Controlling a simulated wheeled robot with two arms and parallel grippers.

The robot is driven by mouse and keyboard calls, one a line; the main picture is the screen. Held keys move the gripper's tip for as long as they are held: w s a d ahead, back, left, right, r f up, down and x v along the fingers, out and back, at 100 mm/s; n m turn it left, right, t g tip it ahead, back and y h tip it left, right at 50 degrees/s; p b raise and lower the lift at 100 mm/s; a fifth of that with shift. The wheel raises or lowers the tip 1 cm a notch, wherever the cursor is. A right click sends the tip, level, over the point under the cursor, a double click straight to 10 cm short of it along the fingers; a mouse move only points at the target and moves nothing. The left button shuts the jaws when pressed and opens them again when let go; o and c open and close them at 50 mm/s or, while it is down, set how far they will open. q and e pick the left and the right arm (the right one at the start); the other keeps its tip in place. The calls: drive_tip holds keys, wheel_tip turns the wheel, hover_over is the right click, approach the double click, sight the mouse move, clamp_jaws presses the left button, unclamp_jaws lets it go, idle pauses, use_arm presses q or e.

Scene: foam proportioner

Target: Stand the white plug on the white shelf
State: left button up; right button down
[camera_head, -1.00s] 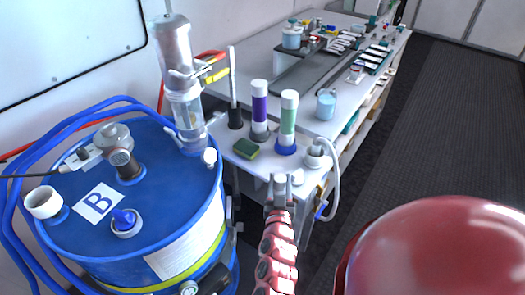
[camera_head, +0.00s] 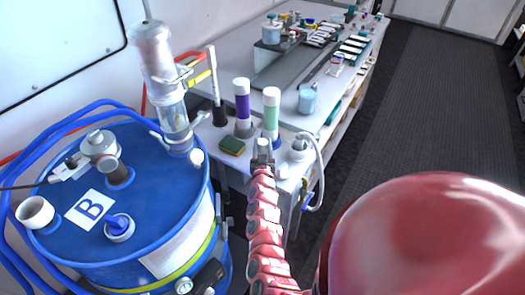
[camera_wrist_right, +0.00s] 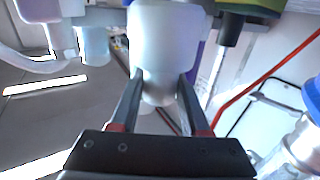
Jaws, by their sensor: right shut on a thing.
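My right gripper (camera_head: 263,156) is over the near end of the white shelf (camera_head: 214,133), in front of the green-and-white tube. In the right wrist view the same gripper (camera_wrist_right: 158,92) is shut on the white plug (camera_wrist_right: 165,45), a pale, smooth, rounded cylinder between the two fingers. I cannot tell whether the plug touches the shelf. My left gripper is not in view.
A purple-and-white tube (camera_head: 242,105) and a green-and-white tube (camera_head: 271,115) stand on the shelf, with a green-and-yellow sponge (camera_head: 232,146) left. A white fitting with a hose (camera_head: 299,150) is right. A blue drum (camera_head: 150,205) stands left.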

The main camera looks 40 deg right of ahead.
sight(263, 152)
wheel_tip(263, 152, down, 3)
drive_tip(key=shift+p, duration=0.55)
drive_tip(key=shift+f, duration=0.25)
drive_tip(key=shift+f, duration=0.15)
drive_tip(key=shift+c, duration=1.9)
unclamp_jaws()
drive_tip(key=shift+s+a+r, duration=0.1)
drive_tip(key=shift+r, duration=0.1)
